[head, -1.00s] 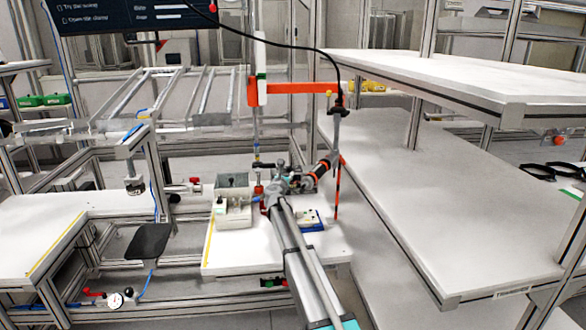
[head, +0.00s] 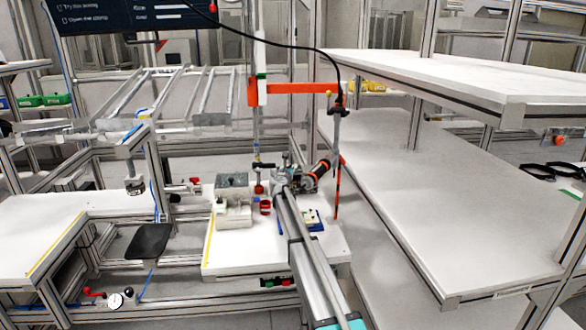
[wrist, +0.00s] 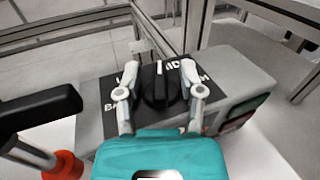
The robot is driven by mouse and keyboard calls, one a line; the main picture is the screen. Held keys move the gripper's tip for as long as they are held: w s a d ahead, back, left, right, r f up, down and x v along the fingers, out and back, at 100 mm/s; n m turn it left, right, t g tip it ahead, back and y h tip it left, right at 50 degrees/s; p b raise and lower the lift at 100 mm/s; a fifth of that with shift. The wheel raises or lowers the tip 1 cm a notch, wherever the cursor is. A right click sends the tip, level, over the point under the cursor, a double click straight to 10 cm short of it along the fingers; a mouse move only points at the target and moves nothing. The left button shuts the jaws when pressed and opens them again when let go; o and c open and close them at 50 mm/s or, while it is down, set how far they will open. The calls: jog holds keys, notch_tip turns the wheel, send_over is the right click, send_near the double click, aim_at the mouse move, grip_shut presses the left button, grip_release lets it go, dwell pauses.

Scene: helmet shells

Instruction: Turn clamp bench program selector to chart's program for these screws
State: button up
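The program selector is a black ridged knob (wrist: 160,88) on a black plate (wrist: 112,92) on top of a grey box (wrist: 228,78) in the wrist view. A white mark on the knob points toward the top of the picture. White letters around it are partly covered by the fingers, and I cannot read them fully. My gripper (wrist: 162,75) is open, with one pale finger on each side of the knob. I cannot tell whether either finger touches it. In the head view my gripper (head: 285,182) is over the back of the small white bench (head: 240,262), and my arm hides the knob.
A black handle (wrist: 40,110) and a red foot (wrist: 64,166) stand close on the left in the wrist view. An orange beam (head: 300,87) hangs above. A large white table (head: 440,210) lies to the right.

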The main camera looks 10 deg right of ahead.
grip_shut()
jog(key=shift+d, duration=0.4)
jog(key=shift+a, duration=0.2)
jog(key=shift+s+a+n+y, duration=0.1)
jog(key=shift+a+n+y, duration=0.15)
jog(key=shift+y, duration=0.25)
jog(key=shift+d+n+t+y, duration=0.1)
jog(key=shift+n+t+y, duration=0.2)
jog(key=shift+n+y, duration=0.35)
jog(key=n+y, duration=0.1)
jog(key=y, duration=0.2)
jog(key=shift+n, duration=0.4)
jog(key=shift+n+y, duration=1.05)
jog(key=shift+y, duration=0.65)
jog(key=shift+n+y, duration=1.05)
jog(key=shift+y, duration=0.6)
